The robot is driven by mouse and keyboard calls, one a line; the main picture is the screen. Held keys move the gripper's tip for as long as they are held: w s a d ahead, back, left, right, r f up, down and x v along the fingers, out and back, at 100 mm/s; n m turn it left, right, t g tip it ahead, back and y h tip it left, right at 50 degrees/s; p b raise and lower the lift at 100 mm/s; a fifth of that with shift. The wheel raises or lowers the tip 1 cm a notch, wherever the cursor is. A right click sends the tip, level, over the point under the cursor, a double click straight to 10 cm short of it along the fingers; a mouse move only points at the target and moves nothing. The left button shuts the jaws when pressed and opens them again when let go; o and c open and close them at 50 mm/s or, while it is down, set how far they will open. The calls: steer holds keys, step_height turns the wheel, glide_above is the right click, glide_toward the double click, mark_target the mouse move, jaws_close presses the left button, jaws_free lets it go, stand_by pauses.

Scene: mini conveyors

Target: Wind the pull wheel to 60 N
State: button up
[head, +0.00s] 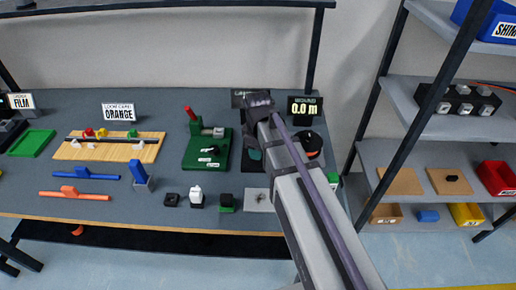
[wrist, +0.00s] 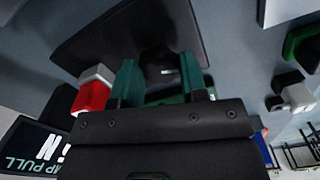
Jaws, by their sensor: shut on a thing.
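My gripper (wrist: 158,72) points down at a dark station on the bench, with its two teal fingers on either side of a dark part that I take for the pull wheel (wrist: 155,56). Most of that part is hidden by the fingers and palm. In the head view my arm hides the grip, and only a dark base and a bit of teal show beside it. A clamp pull display (wrist: 38,148) stands at lower left in the wrist view; its letter N shows, but its number is out of sight. It is mostly hidden behind my wrist in the head view (head: 240,97).
A red and white block (wrist: 93,90) is close beside the left finger. A display reading 0.0 m (head: 305,107) and a round black and orange device (head: 311,145) stand right of my arm. A green fixture (head: 207,150) is to the left. Several small blocks line the front edge.

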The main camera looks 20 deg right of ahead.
steer(key=m, duration=0.5)
steer(key=shift+m, duration=0.3)
steer(key=m, duration=0.5)
steer(key=shift+m, duration=0.3)
steer(key=m, duration=1)
steer(key=shift+s, duration=0.1)
steer(key=shift+m, duration=0.3)
steer(key=o, duration=0.9)
steer(key=shift+o, duration=0.2)
steer(key=shift+r, duration=0.1)
